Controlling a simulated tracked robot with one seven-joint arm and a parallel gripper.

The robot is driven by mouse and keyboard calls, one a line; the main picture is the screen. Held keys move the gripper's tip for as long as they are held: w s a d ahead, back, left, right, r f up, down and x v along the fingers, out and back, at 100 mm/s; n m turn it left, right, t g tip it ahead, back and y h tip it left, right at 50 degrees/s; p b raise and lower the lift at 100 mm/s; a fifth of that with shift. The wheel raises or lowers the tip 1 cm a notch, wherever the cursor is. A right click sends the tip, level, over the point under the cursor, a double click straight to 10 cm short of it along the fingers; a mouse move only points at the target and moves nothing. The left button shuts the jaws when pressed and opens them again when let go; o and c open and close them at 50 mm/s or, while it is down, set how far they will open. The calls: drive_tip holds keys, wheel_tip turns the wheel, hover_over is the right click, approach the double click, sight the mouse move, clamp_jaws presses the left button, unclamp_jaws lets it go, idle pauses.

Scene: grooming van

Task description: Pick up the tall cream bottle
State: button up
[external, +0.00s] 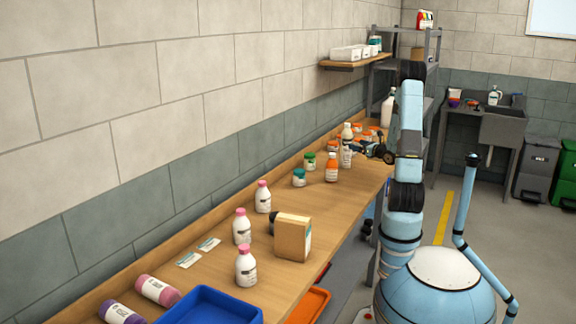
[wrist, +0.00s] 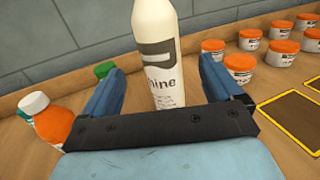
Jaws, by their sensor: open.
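The tall cream bottle (wrist: 160,60) stands upright between the two fingers of my gripper (wrist: 158,88) in the wrist view. It has a dark label band, and its top is cut off by the frame. Gaps show between the bottle and both fingers. In the external view the bottle (external: 347,133) stands on the wooden bench, with my gripper (external: 354,148) at it, partly covering it. My gripper is open. The lower end of the bottle is hidden behind my gripper in the wrist view.
An orange bottle (wrist: 50,122) and a green-lidded jar (wrist: 104,69) are close on the left. Several orange-lidded jars (wrist: 240,67) and dark framed mats (wrist: 292,117) are on the right. The wall runs behind. Pink-capped bottles and a cardboard box (external: 292,238) stand nearer on the bench (external: 335,205).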

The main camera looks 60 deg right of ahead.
sight(344, 140)
drive_tip(key=x, duration=1)
drive_tip(key=shift+r, duration=0.15)
drive_tip(key=c, duration=1.4)
